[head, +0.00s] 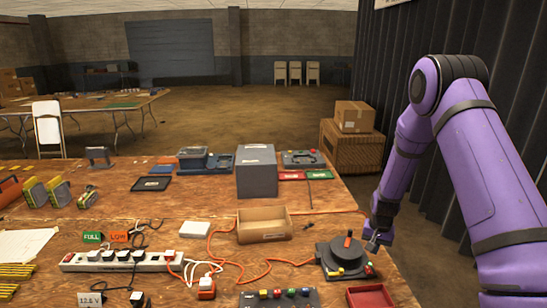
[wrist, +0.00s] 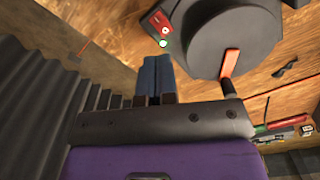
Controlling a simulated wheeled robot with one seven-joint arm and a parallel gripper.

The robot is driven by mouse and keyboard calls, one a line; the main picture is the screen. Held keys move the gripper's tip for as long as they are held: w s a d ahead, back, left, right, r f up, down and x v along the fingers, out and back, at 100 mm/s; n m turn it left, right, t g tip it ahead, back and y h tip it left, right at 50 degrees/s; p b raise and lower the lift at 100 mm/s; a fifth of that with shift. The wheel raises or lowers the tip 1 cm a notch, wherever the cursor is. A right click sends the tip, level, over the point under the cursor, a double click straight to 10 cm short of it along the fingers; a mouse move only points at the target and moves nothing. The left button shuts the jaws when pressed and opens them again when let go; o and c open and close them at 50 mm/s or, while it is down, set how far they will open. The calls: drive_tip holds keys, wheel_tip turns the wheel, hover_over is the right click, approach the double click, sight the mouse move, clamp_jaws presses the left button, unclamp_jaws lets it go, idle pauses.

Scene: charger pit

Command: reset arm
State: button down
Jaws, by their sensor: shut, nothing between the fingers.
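My gripper (head: 376,242) is at the right side of the table in the head view, at the end of my purple arm. It is beside a round dark grey device (head: 343,255) with an orange-marked lever (head: 348,239) on top. In the wrist view my blue fingers (wrist: 154,78) are together with nothing between them. The round device (wrist: 235,40) lies just to the right of them there, with its lever (wrist: 229,70) and a small green button (wrist: 163,43) near the fingertips. I cannot tell whether the fingers touch the device.
A red tray (head: 370,296), an open wooden box (head: 264,225) and a white power strip (head: 125,262) are on the table. An orange cord (head: 240,275) runs across it. A grey box (head: 256,172) stands further back. A dark corrugated wall (head: 440,35) rises on the right.

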drive_tip(key=s+a+r+n+t, duration=0.1)
drive_tip(key=s+a+r, duration=0.15)
drive_tip(key=r, duration=0.75)
drive_tip(key=s+a+r+n+t, duration=0.1)
drive_tip(key=s+r, duration=0.3)
drive_tip(key=r, duration=0.7)
drive_tip(key=s+a+r+n, duration=0.1)
drive_tip(key=s+a+r, duration=0.15)
drive_tip(key=r, duration=0.75)
drive_tip(key=s+a+r+n+t, duration=0.1)
drive_tip(key=s+r, duration=0.3)
drive_tip(key=s, duration=0.5)
drive_tip(key=s+r+n+t, duration=0.1)
drive_tip(key=s+r, duration=0.3)
drive_tip(key=s, duration=0.4)
drive_tip(key=s+a+r+t, duration=0.1)
drive_tip(key=s+r, duration=0.3)
drive_tip(key=s, duration=0.5)
drive_tip(key=shift+s+a+r+n, duration=0.3)
drive_tip(key=shift+a+r+n, duration=0.05)
drive_tip(key=shift+r+n, duration=0.05)
